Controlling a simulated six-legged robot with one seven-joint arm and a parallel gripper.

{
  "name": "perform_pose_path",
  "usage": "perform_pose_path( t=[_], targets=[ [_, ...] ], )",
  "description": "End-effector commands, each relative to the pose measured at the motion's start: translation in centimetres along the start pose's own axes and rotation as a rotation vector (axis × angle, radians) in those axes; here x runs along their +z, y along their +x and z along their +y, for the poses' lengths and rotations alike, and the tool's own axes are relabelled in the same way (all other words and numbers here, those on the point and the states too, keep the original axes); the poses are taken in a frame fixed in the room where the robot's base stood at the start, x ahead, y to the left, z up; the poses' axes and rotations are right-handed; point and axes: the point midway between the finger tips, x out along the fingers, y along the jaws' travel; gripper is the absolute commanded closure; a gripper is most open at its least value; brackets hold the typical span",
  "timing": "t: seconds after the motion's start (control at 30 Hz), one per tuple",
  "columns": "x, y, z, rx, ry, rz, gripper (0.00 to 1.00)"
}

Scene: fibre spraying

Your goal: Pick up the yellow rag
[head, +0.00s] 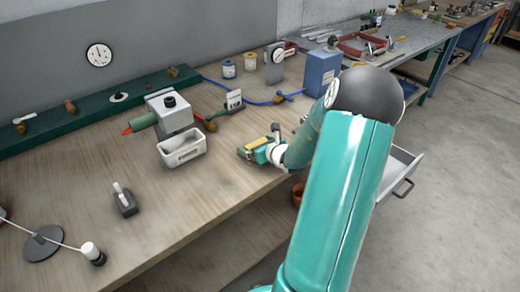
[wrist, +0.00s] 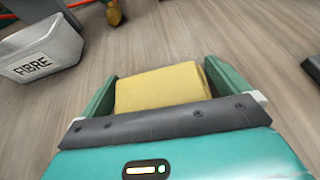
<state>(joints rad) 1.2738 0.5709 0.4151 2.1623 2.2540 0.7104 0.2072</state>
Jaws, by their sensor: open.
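The yellow rag (wrist: 162,86) is a folded block lying on the wooden bench. In the wrist view it sits between the two green fingers of my gripper (wrist: 163,88), close to both. The right finger looks nearer to it, and I cannot tell if it touches. My gripper is open around the rag. In the head view my gripper (head: 256,151) is low over the bench near its front edge, and a yellow strip of the rag (head: 257,142) shows there. The rag's near end is hidden behind the gripper's grey edge in the wrist view.
A white bin marked FIBRE (wrist: 40,50) stands left of my gripper. The grey machine (head: 172,114) stands behind the bin. A blue box (head: 322,72) stands behind my arm, and a blue hose (head: 255,101) runs along the bench.

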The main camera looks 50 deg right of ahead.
Motion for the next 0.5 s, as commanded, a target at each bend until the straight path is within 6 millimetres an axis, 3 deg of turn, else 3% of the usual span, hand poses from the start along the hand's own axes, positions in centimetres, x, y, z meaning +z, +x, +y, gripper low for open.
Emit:
perform_pose_path(
  t=[0.07, 0.23, 0.5],
  targets=[
    [0.00, -0.03, -0.01, 0.000, 0.000, 0.000, 0.00],
    [0.00, -0.04, -0.02, 0.000, 0.000, 0.000, 0.33],
    [0.05, -0.07, -0.03, 0.000, 0.000, -0.001, 0.34]
  ],
)
